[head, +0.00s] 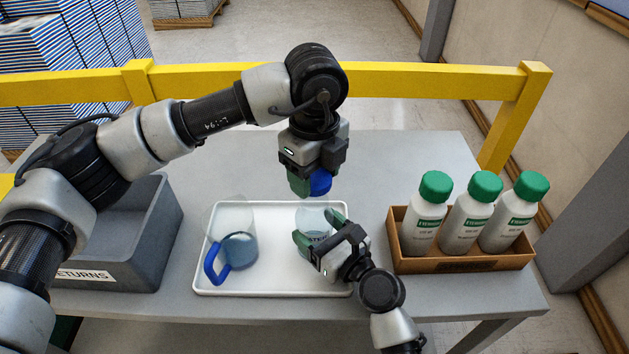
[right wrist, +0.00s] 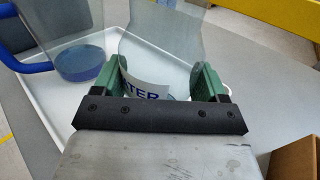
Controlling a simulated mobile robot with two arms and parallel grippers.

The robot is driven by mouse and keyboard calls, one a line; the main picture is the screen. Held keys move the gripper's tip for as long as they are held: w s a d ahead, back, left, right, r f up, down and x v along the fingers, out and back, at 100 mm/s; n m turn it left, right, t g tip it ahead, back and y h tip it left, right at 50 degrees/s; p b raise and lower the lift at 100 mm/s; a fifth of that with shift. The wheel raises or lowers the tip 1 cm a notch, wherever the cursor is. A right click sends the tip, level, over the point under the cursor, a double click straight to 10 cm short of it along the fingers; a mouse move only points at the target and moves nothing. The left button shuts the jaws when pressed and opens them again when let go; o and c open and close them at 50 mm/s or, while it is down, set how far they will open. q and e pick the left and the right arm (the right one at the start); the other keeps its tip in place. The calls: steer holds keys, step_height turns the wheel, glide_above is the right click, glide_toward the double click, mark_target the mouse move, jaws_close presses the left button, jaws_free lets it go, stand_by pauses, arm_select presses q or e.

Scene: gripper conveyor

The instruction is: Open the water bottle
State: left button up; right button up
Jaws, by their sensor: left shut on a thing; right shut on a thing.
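The clear water bottle (head: 314,218) stands upright on the white tray (head: 275,285), with a white label reading "TER" in part. My right gripper (head: 318,232) is shut around the bottle's body; the right wrist view also shows its green fingers (right wrist: 157,78) on either side of the bottle (right wrist: 160,45). My left gripper (head: 308,184) is shut on the blue cap (head: 320,183) and holds it above the bottle. In the head view a small gap shows between cap and bottle. The right wrist view cuts off the bottle's top.
A clear jug (head: 238,248) with a blue handle and blue liquid stands at the tray's left. A brown crate (head: 462,265) with three green-capped bottles (head: 471,213) is at the right. A grey returns bin (head: 135,255) is at the left. A yellow rail (head: 430,78) runs behind the table.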

steer(key=o, duration=1.7)
steer(key=shift+o, duration=0.2)
